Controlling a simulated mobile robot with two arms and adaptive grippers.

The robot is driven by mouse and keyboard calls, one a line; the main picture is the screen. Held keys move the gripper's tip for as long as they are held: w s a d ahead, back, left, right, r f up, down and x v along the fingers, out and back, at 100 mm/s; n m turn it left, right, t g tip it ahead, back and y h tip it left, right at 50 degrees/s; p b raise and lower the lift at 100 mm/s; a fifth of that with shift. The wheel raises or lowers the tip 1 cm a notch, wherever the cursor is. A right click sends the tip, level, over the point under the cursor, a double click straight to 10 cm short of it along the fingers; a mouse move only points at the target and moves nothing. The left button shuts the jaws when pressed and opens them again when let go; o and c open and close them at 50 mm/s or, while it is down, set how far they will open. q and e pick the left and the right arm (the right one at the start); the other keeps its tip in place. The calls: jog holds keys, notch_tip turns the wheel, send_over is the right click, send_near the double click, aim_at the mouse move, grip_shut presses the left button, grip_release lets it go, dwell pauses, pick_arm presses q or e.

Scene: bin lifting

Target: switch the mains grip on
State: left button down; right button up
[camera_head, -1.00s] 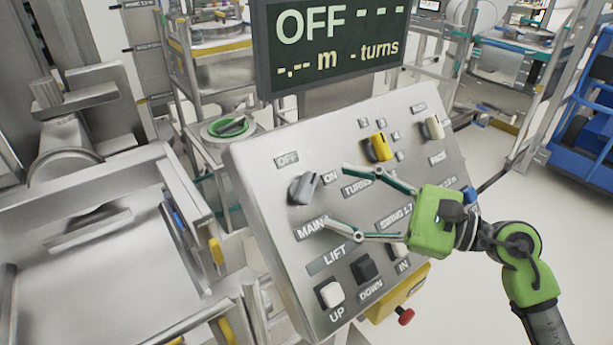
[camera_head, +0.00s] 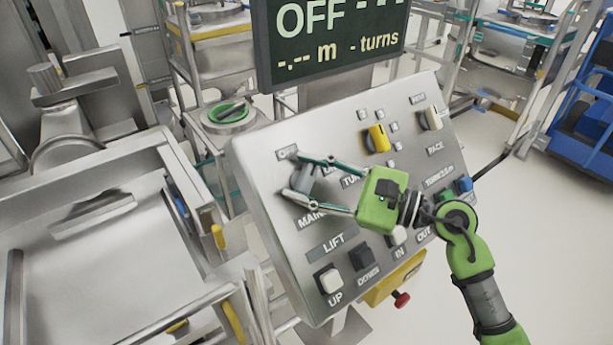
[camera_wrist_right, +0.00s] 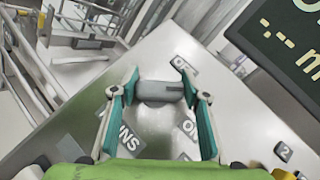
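The mains grip (camera_head: 304,180) is a grey turning knob at the upper left of the tilted grey panel (camera_head: 262,190), by the OFF, ON and MAINS labels. My right gripper (camera_head: 291,175) reaches in from the right with one finger on each side of the grip. In the right wrist view, the grip (camera_wrist_right: 160,91) lies crosswise between the fingertips (camera_wrist_right: 161,82), which appear to touch its two ends. The OFF label shows just beyond it, and the ON label on the near right. The dark display (camera_head: 335,40) reads OFF. My left gripper is out of view.
A red button (camera_head: 402,300) on a yellow box sits below. Metal machinery (camera_head: 90,220) stands left.

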jog(key=shift+m+t, duration=0.3)
jog(key=shift+m, duration=0.2)
jog(key=shift+r+m+t+p, duration=0.1)
jog(key=shift+m+t+p, duration=0.5)
jog(key=shift+m+t, duration=0.25)
jog(key=m+t+h+p, duration=0.1)
jog(key=m+t+p, duration=0.1)
jog(key=m+p, duration=0.1)
jog(key=m+t+h+p, duration=0.2)
jog(key=m+p, duration=0.1)
jog(key=m, duration=0.1)
jog(key=shift+d+r+t, duration=0.1)
jog(key=shift+r+t, duration=0.05)
jog(key=shift+t, duration=0.2)
jog(key=shift+w+d+f+m+t+h+p, duration=0.1)
jog(key=shift+f+m+t+h+p, duration=0.05)
jog(key=shift+m+t+h+p, duration=0.45)
jog(key=shift+f+m+t+h+p, duration=0.1)
jog(key=shift+m+t+h+p, duration=0.25)
jog(key=shift+m+p, duration=0.4)
jog(key=o, duration=1.1)
